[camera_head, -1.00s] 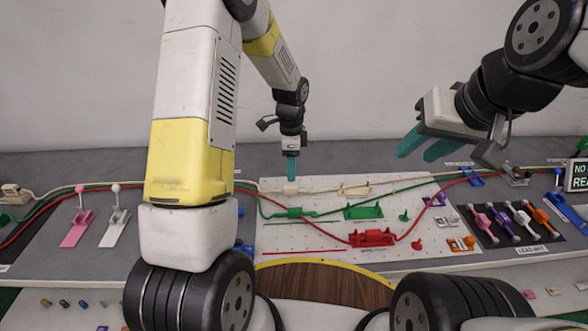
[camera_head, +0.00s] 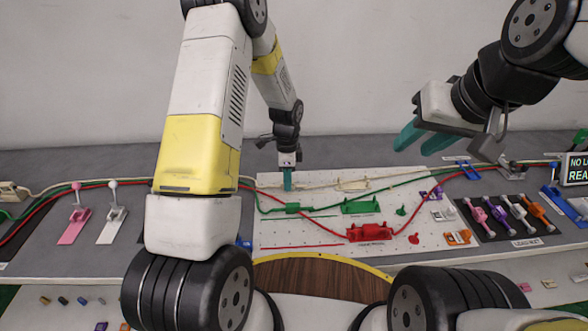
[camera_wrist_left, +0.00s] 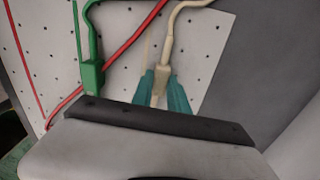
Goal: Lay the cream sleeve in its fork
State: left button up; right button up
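The cream sleeve (camera_wrist_left: 160,82) sits on the cream cable, between the two teal fingers of my left gripper (camera_wrist_left: 162,92) in the left wrist view. The fingers touch it on both sides. In the head view the left gripper (camera_head: 287,185) points straight down at the back left of the white pegboard, and its fingers hide the sleeve. A cream fork (camera_head: 352,185) stands on the board to the right of this gripper, with the cream cable passing by it. My right gripper (camera_head: 424,140) is open and empty, raised above the right side of the board.
A green sleeve (camera_head: 292,208) on a green cable lies just in front of my left gripper. A green fork (camera_head: 361,206) and a red fork (camera_head: 370,232) stand on the pegboard (camera_head: 300,232). Green and red cables cross the board. Levers stand on the left panel.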

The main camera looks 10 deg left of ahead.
pick_arm(q)
grip_shut()
